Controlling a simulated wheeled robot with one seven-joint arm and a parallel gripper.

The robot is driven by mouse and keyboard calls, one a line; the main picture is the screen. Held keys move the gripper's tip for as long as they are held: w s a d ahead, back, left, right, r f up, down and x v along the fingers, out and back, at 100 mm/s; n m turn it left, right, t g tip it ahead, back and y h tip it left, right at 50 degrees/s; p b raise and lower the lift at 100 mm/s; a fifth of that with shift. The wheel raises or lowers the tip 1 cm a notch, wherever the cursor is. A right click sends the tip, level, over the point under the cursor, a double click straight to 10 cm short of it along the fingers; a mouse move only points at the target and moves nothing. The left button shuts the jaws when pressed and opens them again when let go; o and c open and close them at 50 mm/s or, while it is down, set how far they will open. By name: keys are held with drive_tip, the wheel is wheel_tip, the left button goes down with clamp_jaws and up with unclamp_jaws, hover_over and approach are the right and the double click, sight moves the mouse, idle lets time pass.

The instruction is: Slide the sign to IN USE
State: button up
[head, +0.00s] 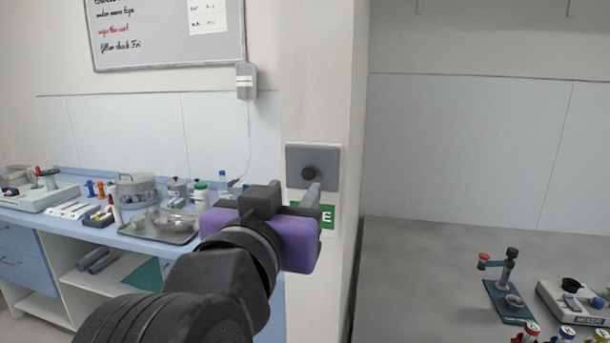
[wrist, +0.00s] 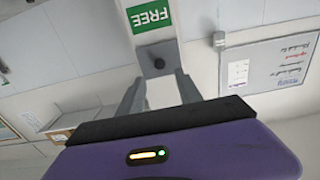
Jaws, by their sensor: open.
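The sign is a grey slider plate (head: 298,158) on the wall pillar, with a dark round knob (head: 309,172) on it. Below the knob is a green panel (head: 327,216), partly hidden by my gripper in the head view. In the wrist view, which is upside down, the green panel (wrist: 151,15) reads FREE and the knob (wrist: 158,63) sticks out of the plate. My gripper (head: 312,188) is open and empty, facing the plate. In the wrist view its two fingers (wrist: 160,78) point either side of the knob; I cannot tell whether their tips reach it.
A whiteboard (head: 165,40) and a small grey wall box (head: 246,80) are left of the pillar. A blue counter (head: 150,243) with a steel tray (head: 160,237) and bottles stands at left. A grey worktop (head: 420,270) with a stand (head: 497,285) and mixer (head: 585,318) lies at right.

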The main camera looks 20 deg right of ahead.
sight(308, 174)
drive_tip(key=p+x, duration=0.1)
drive_tip(key=x, duration=0.6)
drive_tip(key=shift+w+d, duration=0.2)
drive_tip(key=shift+c, duration=0.2)
clamp_jaws()
idle(1.1)
